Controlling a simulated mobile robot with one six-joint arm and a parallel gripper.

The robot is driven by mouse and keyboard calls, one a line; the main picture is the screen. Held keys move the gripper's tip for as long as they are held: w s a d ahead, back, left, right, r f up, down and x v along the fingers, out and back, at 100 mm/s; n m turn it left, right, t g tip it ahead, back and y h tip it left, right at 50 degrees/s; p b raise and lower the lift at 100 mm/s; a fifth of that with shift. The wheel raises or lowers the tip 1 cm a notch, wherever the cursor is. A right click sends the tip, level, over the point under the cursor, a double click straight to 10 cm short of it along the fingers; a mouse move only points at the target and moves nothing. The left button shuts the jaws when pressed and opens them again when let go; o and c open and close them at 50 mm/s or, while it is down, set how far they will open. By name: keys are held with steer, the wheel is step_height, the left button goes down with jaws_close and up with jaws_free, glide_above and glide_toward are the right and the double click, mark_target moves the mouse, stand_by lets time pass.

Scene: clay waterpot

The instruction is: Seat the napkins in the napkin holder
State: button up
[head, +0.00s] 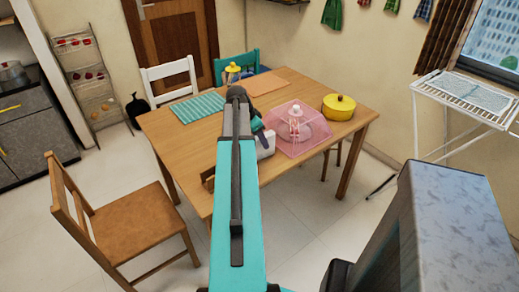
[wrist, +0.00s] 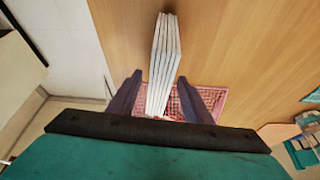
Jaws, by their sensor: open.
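The napkins (wrist: 163,50) are a white stack of several thin sheets, seen edge-on in the wrist view. Their lower part lies between the two dark fingers of my gripper (wrist: 160,80), with a gap showing on the finger sides. My gripper is open. I cannot pick out the napkin holder with certainty; a small dark brown piece (head: 207,178) shows left of my arm at the table edge.
A pink mesh cover (head: 297,128) stands on the table just right of my gripper; pink mesh (wrist: 218,98) also shows behind the fingers in the wrist view. A yellow pot (head: 339,107) is farther right. A green striped mat (head: 198,109) lies left. A wooden chair (head: 135,220) stands front left.

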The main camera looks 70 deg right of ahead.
jaws_close()
steer(key=shift+r, duration=0.1)
stand_by(0.3)
steer(key=shift+r+b, duration=0.4)
steer(key=shift+r, duration=1.5)
steer(key=s+a+r+b, duration=0.1)
steer(key=s+a+b, duration=0.5)
steer(key=s+a, duration=0.4)
steer(key=shift+a+r, duration=0.2)
steer(key=shift+a, duration=1.05)
